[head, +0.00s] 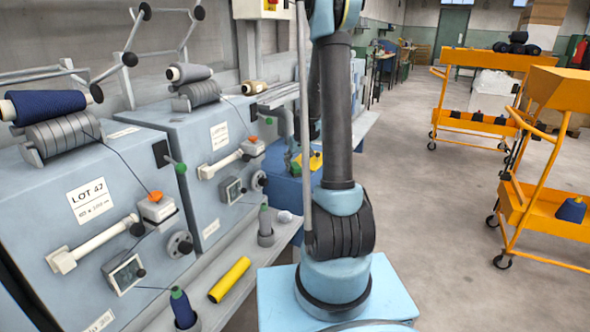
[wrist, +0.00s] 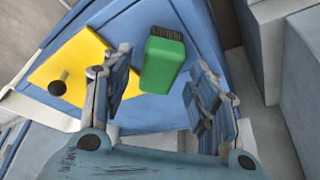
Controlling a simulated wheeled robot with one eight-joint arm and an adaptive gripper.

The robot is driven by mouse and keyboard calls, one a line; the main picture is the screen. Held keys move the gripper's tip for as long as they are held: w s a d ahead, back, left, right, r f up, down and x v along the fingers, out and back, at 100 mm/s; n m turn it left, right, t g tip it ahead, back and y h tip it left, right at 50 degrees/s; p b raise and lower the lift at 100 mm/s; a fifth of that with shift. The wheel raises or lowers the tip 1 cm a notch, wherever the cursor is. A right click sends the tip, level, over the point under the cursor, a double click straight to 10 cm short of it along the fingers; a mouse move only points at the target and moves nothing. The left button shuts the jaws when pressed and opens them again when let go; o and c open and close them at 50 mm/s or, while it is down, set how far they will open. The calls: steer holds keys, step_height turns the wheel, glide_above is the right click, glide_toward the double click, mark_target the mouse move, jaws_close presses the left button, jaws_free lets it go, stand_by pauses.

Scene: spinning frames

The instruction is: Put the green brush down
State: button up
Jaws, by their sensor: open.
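The green brush (wrist: 163,62), a green block with dark bristles at its upper end, lies on a blue surface (wrist: 150,112) in the wrist view. My gripper (wrist: 165,72) is open, with one finger on each side of the brush. Gaps show between the brush and both fingers. A yellow piece with a dark knob (wrist: 75,68) lies left of the brush on the same blue surface. In the head view, a small green patch, apparently the brush, and a yellow piece (head: 316,160) show beside my arm, which hides much of that spot.
Grey machines with yarn spools (head: 52,104) line the left side. A yellow tube (head: 230,279) lies on the ledge before them. Orange trolleys (head: 545,215) stand at the right, with clear floor between. A grey block (wrist: 305,60) borders the blue surface in the wrist view.

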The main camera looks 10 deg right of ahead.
steer(key=s+r, duration=1.2)
steer(key=s, duration=0.2)
steer(key=s+f+g, duration=0.1)
steer(key=s+f, duration=0.1)
steer(key=s, duration=1.2)
steer(key=s+f+m+g, duration=0.1)
steer(key=s+f, duration=0.1)
steer(key=s, duration=1.2)
steer(key=shift+s+f+m+h, duration=0.3)
steer(key=shift+s+h, duration=0.05)
steer(key=shift+h, duration=0.05)
steer(key=shift+a, duration=0.1)
steer(key=shift+w+f, duration=0.2)
steer(key=shift+w, duration=0.3)
